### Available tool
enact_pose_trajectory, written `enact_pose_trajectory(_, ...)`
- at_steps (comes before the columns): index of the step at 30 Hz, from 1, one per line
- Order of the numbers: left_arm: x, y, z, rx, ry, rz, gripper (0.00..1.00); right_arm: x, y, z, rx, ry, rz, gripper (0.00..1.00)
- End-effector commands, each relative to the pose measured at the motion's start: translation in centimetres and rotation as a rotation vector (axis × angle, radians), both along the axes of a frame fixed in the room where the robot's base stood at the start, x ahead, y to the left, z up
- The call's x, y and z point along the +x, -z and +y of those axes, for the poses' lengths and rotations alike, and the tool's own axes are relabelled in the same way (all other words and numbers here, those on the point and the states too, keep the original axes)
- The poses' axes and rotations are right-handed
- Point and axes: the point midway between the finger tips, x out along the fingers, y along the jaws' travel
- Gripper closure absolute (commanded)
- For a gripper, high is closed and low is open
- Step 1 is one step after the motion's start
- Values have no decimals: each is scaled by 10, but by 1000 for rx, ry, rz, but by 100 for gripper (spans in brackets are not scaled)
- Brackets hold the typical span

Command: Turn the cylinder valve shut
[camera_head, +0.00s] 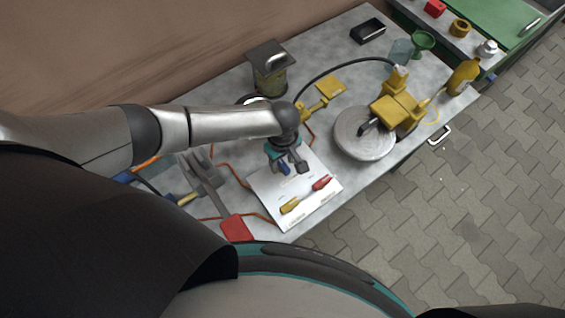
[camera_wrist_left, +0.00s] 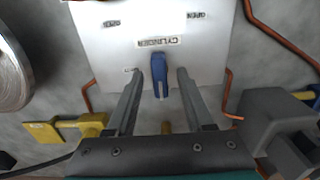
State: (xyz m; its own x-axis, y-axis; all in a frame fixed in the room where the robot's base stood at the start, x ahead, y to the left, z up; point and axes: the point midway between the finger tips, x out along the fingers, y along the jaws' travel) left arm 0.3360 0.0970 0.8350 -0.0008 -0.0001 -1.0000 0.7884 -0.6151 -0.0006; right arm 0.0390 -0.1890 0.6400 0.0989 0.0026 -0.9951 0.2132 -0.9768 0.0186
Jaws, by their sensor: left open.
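A white valve panel (camera_head: 295,213) lies on the grey table and also fills the top of the left wrist view (camera_wrist_left: 205,25). A blue lever (camera_wrist_left: 160,76) stands on it beside an upside-down label that appears to read CYLINDER (camera_wrist_left: 158,41). My left gripper (camera_head: 292,168) is over the panel's far left part, open. In the wrist view its two fingers (camera_wrist_left: 158,88) lie on either side of the blue lever, with a gap on both sides. I cannot tell how deep they reach. The panel also carries a red lever (camera_head: 322,183) and a yellow lever (camera_head: 290,206). My right gripper is not in view.
A round metal disc (camera_head: 350,146) with a yellow device (camera_head: 393,108) stands right of the panel. A capped canister (camera_head: 268,70) stands behind. A red-ended tool (camera_head: 236,228) lies left of the panel. Copper pipes run beside the panel.

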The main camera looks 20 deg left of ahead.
Motion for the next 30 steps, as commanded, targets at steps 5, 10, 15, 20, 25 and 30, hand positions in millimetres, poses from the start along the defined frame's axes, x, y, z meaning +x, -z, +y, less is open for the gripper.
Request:
enact_pose_trajectory(5, 0, 9, 0, 1, 0, -1, 48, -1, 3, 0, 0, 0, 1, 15)
enact_pose_trajectory(10, 0, 9, 0, 0, 0, 0, 48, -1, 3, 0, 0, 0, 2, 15)
enact_pose_trajectory(15, 0, 8, 0, 0, 0, 0, 58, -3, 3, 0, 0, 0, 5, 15)
enact_pose_trajectory(20, 0, 8, 0, 0, 0, 0, 76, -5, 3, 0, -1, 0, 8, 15)
enact_pose_trajectory(25, 0, 8, 0, 0, 0, 0, 95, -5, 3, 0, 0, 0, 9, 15)
enact_pose_trajectory(30, 0, 8, 0, 1, 0, 1, 100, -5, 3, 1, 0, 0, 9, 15)
